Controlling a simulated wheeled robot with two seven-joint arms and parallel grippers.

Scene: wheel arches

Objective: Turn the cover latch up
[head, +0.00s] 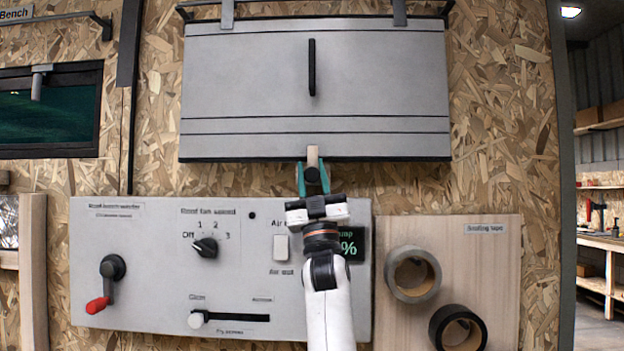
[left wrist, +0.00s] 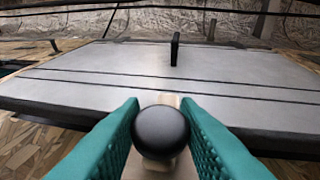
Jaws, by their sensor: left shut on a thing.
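The grey cover (head: 240,90) hangs on the chipboard wall, with a black upright handle (head: 311,67) on its face. A pale beige latch (head: 313,154) shows at the middle of its lower edge, and its upper end overlaps that edge. My left gripper (head: 313,178) is just below the cover, its teal fingers pointing up. In the left wrist view the fingers (left wrist: 161,131) are closed on both sides of the latch's round black knob (left wrist: 160,130). Beige latch parts show above and below the knob. The fingers hide much of the latch in the head view. My right gripper is not in view.
A grey control panel (head: 150,260) with a red-tipped lever, dial, switch and slider lies below the cover. A wooden board (head: 490,290) with tape rolls (head: 412,274) is at right. A dark window (head: 50,115) is at left.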

